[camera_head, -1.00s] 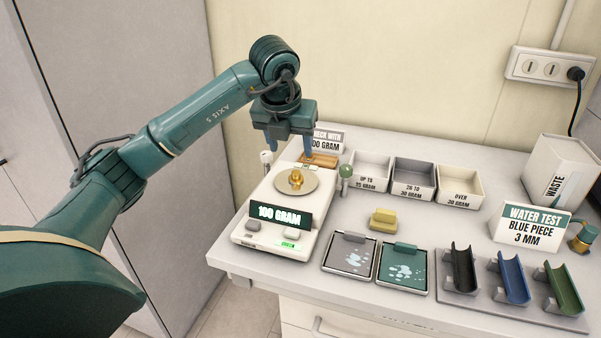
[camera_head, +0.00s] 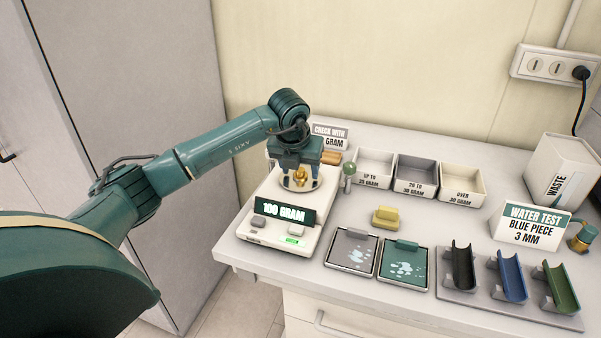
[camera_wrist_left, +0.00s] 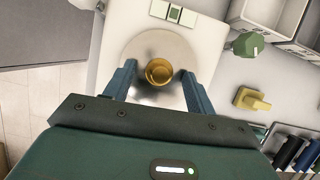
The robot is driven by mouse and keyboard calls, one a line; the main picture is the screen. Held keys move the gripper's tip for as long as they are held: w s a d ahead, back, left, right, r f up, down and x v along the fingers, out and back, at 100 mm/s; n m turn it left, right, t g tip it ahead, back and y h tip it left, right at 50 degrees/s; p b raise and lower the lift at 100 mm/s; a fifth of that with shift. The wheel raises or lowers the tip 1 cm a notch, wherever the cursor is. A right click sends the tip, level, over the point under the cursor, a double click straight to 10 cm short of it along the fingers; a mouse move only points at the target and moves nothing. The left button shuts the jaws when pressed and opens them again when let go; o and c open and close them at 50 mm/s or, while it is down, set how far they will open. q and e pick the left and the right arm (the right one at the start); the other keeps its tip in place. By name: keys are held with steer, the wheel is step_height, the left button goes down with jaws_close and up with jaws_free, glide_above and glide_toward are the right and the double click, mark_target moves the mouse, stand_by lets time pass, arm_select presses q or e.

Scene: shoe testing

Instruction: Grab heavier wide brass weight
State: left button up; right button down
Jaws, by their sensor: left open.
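A brass weight (camera_head: 300,175) stands on the round metal pan (camera_head: 287,184) of a white scale (camera_head: 254,221) whose sign reads 100 GRAM. My left gripper (camera_head: 300,181) is over the pan with its fingers pointing down on either side of the weight. In the left wrist view the brass weight (camera_wrist_left: 159,72) lies between and just ahead of the open fingertips (camera_wrist_left: 159,75), with a gap on both sides. My right gripper is not in view.
A green-knobbed post (camera_head: 349,169) stands close to the right of the scale. Three sorting trays (camera_head: 416,173) are behind, and a yellow block (camera_head: 386,216) sits on the table.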

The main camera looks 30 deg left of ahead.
arm_select(q)
steer(key=shift+c, duration=0.4)
steer(key=c, duration=1.1)
steer(key=shift+r, duration=0.15)
